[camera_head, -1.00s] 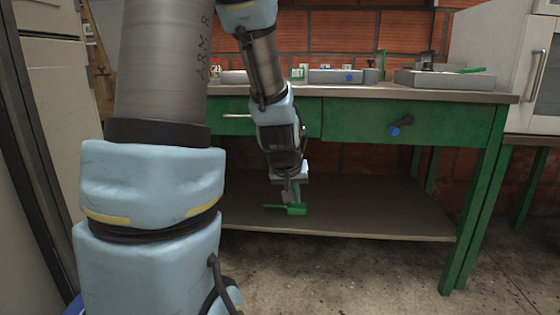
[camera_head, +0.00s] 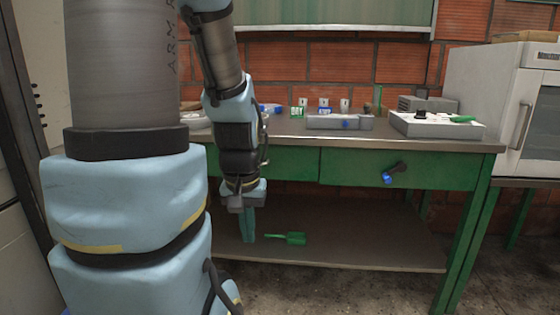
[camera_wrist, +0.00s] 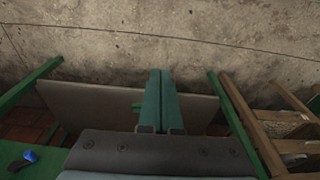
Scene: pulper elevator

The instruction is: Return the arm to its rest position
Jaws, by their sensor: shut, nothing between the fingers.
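My gripper (camera_head: 248,238) hangs pointing down in front of the green workbench, left of centre in the head view. Its two teal fingers lie together with nothing between them, as the wrist view also shows (camera_wrist: 160,73). My arm reaches from the upper left down to it, its wrist in front of the bench's drawer front. A green scoop (camera_head: 290,238) lies on the bench's lower shelf (camera_head: 370,250), just right of the fingers in the picture and apart from them. In the wrist view only a small green piece shows left of the fingers, perhaps the scoop.
The bench top (camera_head: 400,140) carries grey trays, one (camera_head: 437,123) with a green-handled tool, and several small labelled items at the back. A blue-and-black knob (camera_head: 394,174) sticks out from the drawer front. A white oven-like appliance (camera_head: 510,95) stands at right. Wooden slats show in the wrist view (camera_wrist: 255,130).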

